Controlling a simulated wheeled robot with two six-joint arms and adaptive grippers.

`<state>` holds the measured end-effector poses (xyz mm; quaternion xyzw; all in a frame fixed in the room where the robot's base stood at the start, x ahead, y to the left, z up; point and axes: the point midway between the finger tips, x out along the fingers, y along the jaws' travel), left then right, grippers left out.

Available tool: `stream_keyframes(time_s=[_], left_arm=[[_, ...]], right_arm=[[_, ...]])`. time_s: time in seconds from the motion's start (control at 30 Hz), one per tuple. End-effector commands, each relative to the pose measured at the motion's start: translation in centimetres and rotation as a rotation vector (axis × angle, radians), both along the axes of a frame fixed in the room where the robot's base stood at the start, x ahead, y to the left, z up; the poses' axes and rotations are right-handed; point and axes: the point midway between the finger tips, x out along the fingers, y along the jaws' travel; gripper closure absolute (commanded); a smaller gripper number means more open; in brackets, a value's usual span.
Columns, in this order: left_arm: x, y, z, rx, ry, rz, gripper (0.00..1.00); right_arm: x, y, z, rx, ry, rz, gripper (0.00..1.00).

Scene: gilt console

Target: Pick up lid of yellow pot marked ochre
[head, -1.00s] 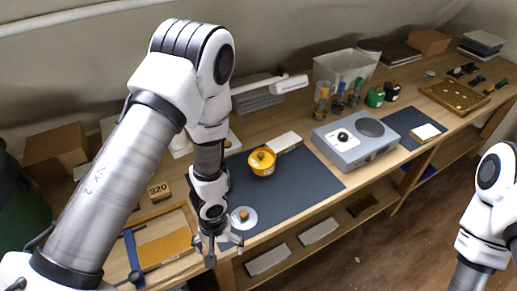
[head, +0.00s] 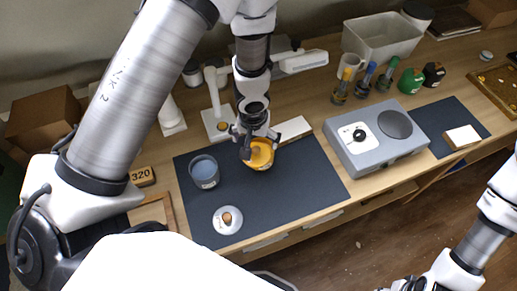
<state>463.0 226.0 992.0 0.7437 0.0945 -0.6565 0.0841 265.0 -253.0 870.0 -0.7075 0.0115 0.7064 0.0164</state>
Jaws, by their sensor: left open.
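The yellow pot (head: 264,160) stands upright on the dark mat (head: 290,197), towards its back edge. My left gripper (head: 254,145) is open and points down at the pot's top, its fingers close around the lid area. The fingers hide much of the lid and its knob, and I cannot tell whether they touch it. The ochre marking is not readable. My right gripper (head: 408,285) shows only partly at the bottom edge, away from the pot, and its jaws are unclear.
An open grey-blue pot (head: 204,173) stands left of the yellow pot. A pale lid with a brown knob (head: 228,220) lies in front. A white block (head: 293,130) is close behind right. A grey device (head: 375,150) stands right. The mat's front right is clear.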

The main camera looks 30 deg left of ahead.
Motion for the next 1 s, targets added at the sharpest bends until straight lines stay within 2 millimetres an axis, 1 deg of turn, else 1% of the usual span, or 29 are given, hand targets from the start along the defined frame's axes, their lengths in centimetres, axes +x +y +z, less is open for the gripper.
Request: stream_keyframes(time_s=[0.03, 0.07, 0.2, 0.3, 0.37, 0.53, 0.57, 0.6, 0.67, 0.7, 0.77, 0.8, 0.83, 0.87, 1.0], left_arm=[[0.1, 0.0, -1.1, 0.000, 0.000, 0.000, 0.00], [0.1, 0.0, -1.4, 0.000, 0.000, 0.000, 0.00], [0.1, 0.0, -4.0, 0.000, 0.000, 0.000, 0.00], [0.3, 0.1, -5.4, 0.000, 0.000, 0.000, 0.00], [0.3, 0.1, -5.6, 0.000, 0.000, 0.000, 0.00], [0.3, 0.1, -5.2, 0.000, 0.000, 0.000, 0.00], [0.3, 0.1, -5.2, 0.000, 0.000, 0.000, 0.04], [0.3, 0.1, -5.2, 0.000, 0.000, 0.000, 0.18], [0.3, 0.1, -5.2, 0.000, 0.000, 0.000, 0.39], [0.3, 0.1, -5.2, 0.000, 0.000, 0.000, 0.53], [0.3, 0.1, -5.2, 0.000, 0.000, 0.000, 0.74], [0.3, 0.1, -5.2, 0.000, 0.000, 0.000, 0.89], [0.3, 0.1, -5.2, 0.000, 0.000, 0.000, 0.98], [0.3, 0.1, -5.2, 0.000, 0.000, 0.000, 1.00], [0.3, 0.1, -5.3, -0.001, 0.001, 0.000, 1.00]], right_arm=[[0.0, 0.0, -1.1, 0.000, 0.000, 0.000, 0.52], [0.0, 0.0, -1.4, 0.000, 0.000, 0.000, 0.52], [0.1, 0.0, -4.1, 0.000, -0.001, 0.000, 0.52], [0.1, 0.0, -5.4, 0.000, -0.001, 0.000, 0.52], [0.1, 0.0, -5.5, 0.000, -0.001, 0.000, 0.52], [0.1, 0.0, -5.0, 0.000, -0.002, 0.000, 0.52], [0.1, 0.0, -5.0, 0.000, -0.002, 0.000, 0.52], [0.1, 0.0, -5.0, 0.000, -0.002, 0.000, 0.52], [0.1, 0.0, -5.0, 0.000, -0.002, 0.000, 0.52], [0.1, 0.0, -5.0, 0.000, -0.002, 0.000, 0.52], [0.1, 0.0, -5.0, 0.000, -0.002, 0.000, 0.52], [0.1, 0.0, -5.0, 0.000, -0.002, 0.000, 0.52], [0.1, 0.0, -5.0, 0.000, -0.002, 0.000, 0.52], [0.1, 0.0, -5.1, 0.000, -0.002, 0.000, 0.52], [0.1, 0.0, -5.1, 0.000, -0.002, 0.000, 0.52]])
